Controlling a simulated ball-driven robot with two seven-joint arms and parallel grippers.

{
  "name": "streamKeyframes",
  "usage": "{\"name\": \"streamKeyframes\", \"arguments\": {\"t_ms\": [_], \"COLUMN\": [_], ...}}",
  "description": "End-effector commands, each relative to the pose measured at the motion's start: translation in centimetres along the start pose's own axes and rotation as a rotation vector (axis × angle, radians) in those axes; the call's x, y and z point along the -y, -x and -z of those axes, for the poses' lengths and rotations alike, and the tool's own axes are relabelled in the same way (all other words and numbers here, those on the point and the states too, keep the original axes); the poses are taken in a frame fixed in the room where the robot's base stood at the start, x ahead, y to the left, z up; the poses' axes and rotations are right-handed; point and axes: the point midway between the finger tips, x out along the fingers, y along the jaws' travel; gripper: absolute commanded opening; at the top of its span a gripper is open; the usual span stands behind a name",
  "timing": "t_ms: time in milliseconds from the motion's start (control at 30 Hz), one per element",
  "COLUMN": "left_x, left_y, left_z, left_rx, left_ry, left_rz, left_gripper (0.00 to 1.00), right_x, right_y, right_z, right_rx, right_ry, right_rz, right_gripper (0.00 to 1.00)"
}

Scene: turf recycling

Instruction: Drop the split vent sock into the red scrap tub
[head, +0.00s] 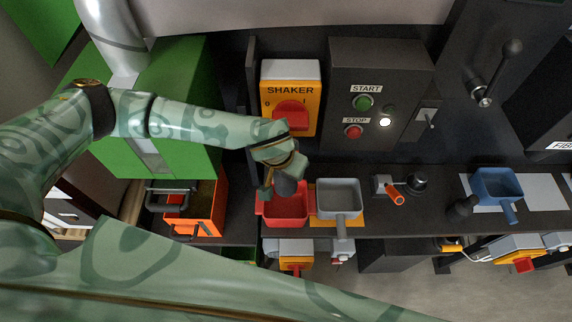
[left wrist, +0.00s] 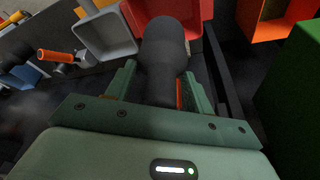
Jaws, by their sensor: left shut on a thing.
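My left gripper (head: 281,172) is shut on the split vent sock (head: 286,186), a dark grey, rounded tube. The sock hangs over the red scrap tub (head: 285,218), which stands on the dark shelf. In the left wrist view the sock (left wrist: 164,50) sticks out from between the green fingers of the gripper (left wrist: 160,82), its far end in front of the red tub (left wrist: 197,40). The split itself cannot be made out. The sock hides part of the tub's inside. My right gripper is not in view.
A grey tub (head: 338,201) stands close right of the red one. An orange bin (head: 209,214) is to the left. A blue tub (head: 497,188) and a dark rounded piece (head: 462,207) are at the right. The shaker switch (head: 291,106) is on the wall behind.

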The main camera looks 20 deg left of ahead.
Motion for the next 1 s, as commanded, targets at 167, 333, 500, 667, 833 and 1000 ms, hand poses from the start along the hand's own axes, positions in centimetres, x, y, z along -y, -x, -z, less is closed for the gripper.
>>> {"name": "streamKeyframes", "arguments": {"t_ms": [167, 333, 500, 667, 833, 1000], "left_x": [0.0, 0.0, 0.0, 0.0, 0.0, 0.0], "left_y": [-0.2, -2.1, -4.5, -6.7, -8.9, -10.5], "left_z": [-0.1, -0.7, -1.5, -2.1, -2.8, -3.3], "left_rx": [-0.001, 0.000, 0.000, 0.000, 0.000, -0.001], "left_ry": [-0.001, 0.000, 0.000, 0.001, 0.000, 0.001], "left_rz": [0.000, 0.000, 0.001, 0.001, 0.000, 0.000], "left_gripper": [0.29, 0.29, 0.29, 0.29, 0.29, 0.29], "right_x": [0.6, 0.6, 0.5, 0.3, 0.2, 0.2], "right_y": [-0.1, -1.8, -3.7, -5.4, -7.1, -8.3], "right_z": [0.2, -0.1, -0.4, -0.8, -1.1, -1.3], "right_rx": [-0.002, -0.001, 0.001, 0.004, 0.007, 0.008], "right_ry": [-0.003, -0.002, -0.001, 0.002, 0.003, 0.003], "right_rz": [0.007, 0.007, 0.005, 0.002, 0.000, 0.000], "right_gripper": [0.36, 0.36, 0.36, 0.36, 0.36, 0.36]}}
